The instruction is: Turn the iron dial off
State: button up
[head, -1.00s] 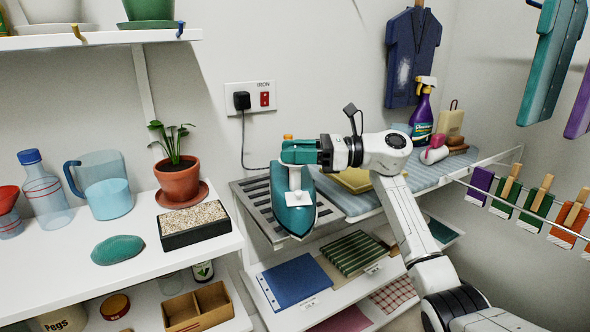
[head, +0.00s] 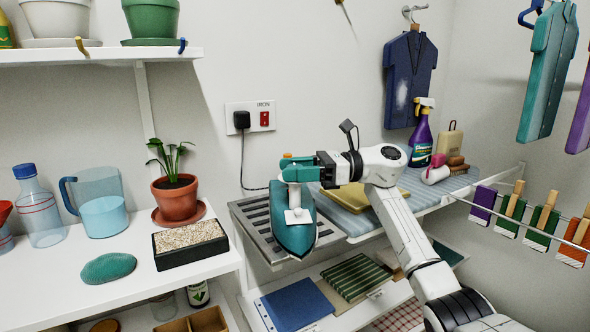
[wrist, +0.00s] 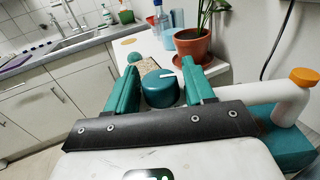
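The iron (head: 294,237), teal with a white column and an orange cap, sits on the slatted metal rest. Its white part and orange cap (wrist: 304,77) also show at the right of the wrist view. The iron dial (wrist: 162,90) is a round teal knob with a white pointer mark, which points right in the wrist view. My gripper (wrist: 163,82) has its teal fingers apart, one on each side of the dial. Any gap there is very small, and I cannot tell whether they touch it. In the head view my gripper (head: 299,169) is at the iron's top and hides the dial.
The wall plate marked IRON holds a black plug (head: 242,120) and a red switch (head: 265,118); a cord hangs down behind the iron. A potted plant (head: 175,198) and a grit tray (head: 190,243) stand left. A blue padded board (head: 352,221) lies right.

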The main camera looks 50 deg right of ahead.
jog(key=shift+o, duration=0.7)
jog(key=v, duration=1)
jog(key=shift+s+d, duration=0.25)
jog(key=shift+d, duration=0.1)
